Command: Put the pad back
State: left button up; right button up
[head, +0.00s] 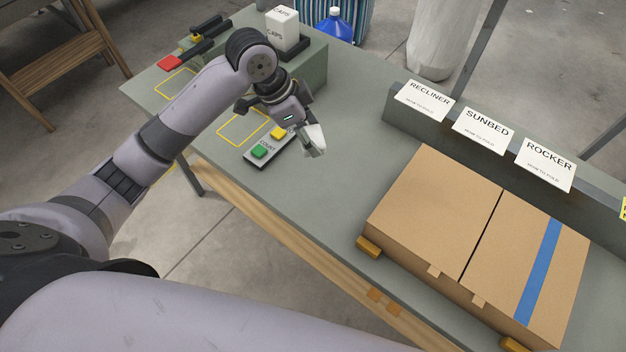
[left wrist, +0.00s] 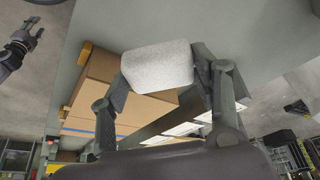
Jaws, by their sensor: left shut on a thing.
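A small whitish pad (head: 316,138) is in my left gripper (head: 300,128), above the green-grey table (head: 350,105). In the left wrist view the pad (left wrist: 157,66) sits between the two fingers, which are shut on it. The gripper is just right of a button panel (head: 259,162) with a green and a yellow button. Two yellow outlines are marked on the table, one by the panel (head: 240,128) and one farther left (head: 177,84). My right gripper (left wrist: 30,38) shows only at the left edge of the left wrist view, empty and seemingly open.
A cardboard box (head: 440,205) with a blue stripe lies at the right. Cards marked RECLINER (head: 424,100), SUNBED (head: 483,130) and ROCKER (head: 545,163) stand behind it. A white CAPS box (head: 283,29) and a red-ended tool (head: 170,63) are at the far end.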

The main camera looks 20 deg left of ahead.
pick_arm(q)
jog(key=shift+w+d+r+m, duration=0.1)
jog(key=shift+w+r+m, duration=0.05)
jog(key=shift+r, duration=0.25)
jog(key=shift+w+d+r+m, duration=0.1)
jog(key=shift+w+r+m, duration=0.05)
jog(key=shift+r, duration=0.2)
jog(key=shift+w, duration=0.1)
notch_tip(320, 180, down, 15)
jog(key=shift+w+a+f+p, duration=0.1)
jog(key=shift+p, duration=1)
jog(key=shift+g, duration=0.3)
notch_tip(320, 180, down, 4)
jog(key=shift+f, duration=0.2)
pick_arm(e)
notch_tip(320, 180, up, 3)
jog(key=shift+w+f, duration=0.1)
jog(key=shift+w, duration=0.05)
pick_arm(q)
jog(key=o, duration=1.1)
jog(key=shift+o, duration=0.2)
